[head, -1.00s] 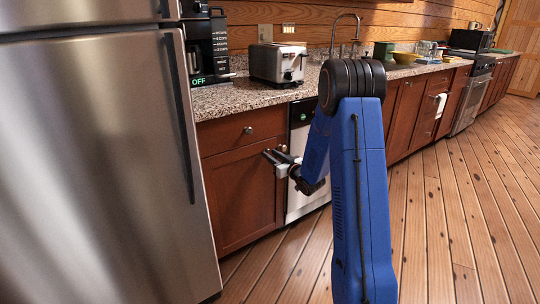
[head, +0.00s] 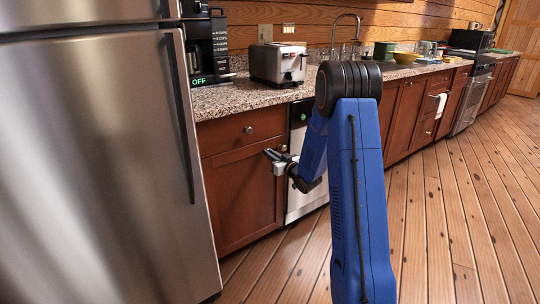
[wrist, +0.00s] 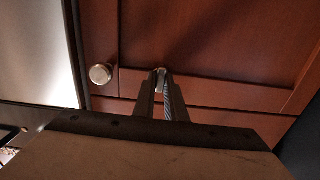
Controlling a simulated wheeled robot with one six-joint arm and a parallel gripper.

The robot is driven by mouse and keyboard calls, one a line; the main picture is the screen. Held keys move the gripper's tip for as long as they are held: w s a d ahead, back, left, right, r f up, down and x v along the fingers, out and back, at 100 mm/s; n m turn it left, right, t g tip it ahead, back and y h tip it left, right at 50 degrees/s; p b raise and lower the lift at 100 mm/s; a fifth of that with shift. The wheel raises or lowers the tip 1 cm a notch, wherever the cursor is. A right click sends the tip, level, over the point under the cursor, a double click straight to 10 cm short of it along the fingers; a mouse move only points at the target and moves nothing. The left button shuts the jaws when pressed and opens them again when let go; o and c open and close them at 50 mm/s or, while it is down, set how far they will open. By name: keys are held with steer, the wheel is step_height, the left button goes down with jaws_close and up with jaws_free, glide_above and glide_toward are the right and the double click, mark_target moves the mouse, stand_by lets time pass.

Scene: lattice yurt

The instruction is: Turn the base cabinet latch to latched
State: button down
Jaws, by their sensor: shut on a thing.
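The base cabinet (head: 238,192) has a reddish-brown door below a drawer, between the refrigerator and the dishwasher. My gripper (head: 270,155) is at the upper right part of the door in the head view, close against its front. In the wrist view, my gripper (wrist: 160,82) has its two fingers close together on a small pale metal piece, the latch (wrist: 160,76), against the wood. The fingers cover most of the latch, so its angle cannot be told. The latch is hidden behind my gripper in the head view.
A round metal knob (wrist: 100,74) is left of my fingers in the wrist view. The steel refrigerator (head: 95,170) stands close at left. The dishwasher (head: 305,170) is just right of the cabinet. The wooden floor (head: 440,230) is clear at right.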

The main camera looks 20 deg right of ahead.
steer(key=shift+d+f+m, duration=0.15)
steer(key=shift+m, duration=4.25)
steer(key=shift+d+f+m, duration=0.1)
steer(key=shift+m, duration=4.3)
steer(key=c, duration=1.8)
jaws_free()
